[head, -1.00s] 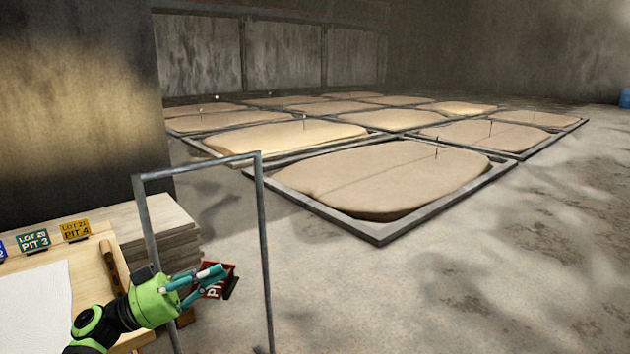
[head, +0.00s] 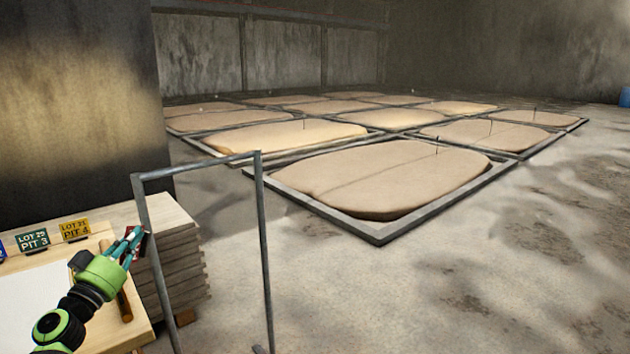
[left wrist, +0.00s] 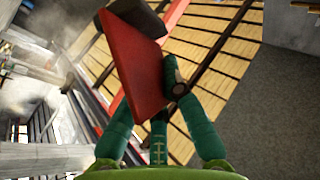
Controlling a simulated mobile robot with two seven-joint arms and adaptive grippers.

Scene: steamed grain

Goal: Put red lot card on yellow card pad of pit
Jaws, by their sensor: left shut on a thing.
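The red lot card (head: 144,243) is held at the tips of my left gripper (head: 134,241), mostly hidden by the fingers in the head view. In the left wrist view the red card (left wrist: 138,68) stands tilted between the teal fingers, with a dark piece (left wrist: 130,15) at its far end. The gripper is shut on it, above the table's right side near the stacked boards. Framed pits of tan grain (head: 385,180) lie beyond on the floor. I cannot make out a yellow card pad. My right gripper is not in view.
A grey metal frame (head: 262,245) stands upright just right of the gripper. A yellow Pit 4 card (head: 75,230) and a green Pit 3 card (head: 32,240) stand on the wooden table (head: 130,338). Stacked boards (head: 180,270) are behind. Floor to the right is open.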

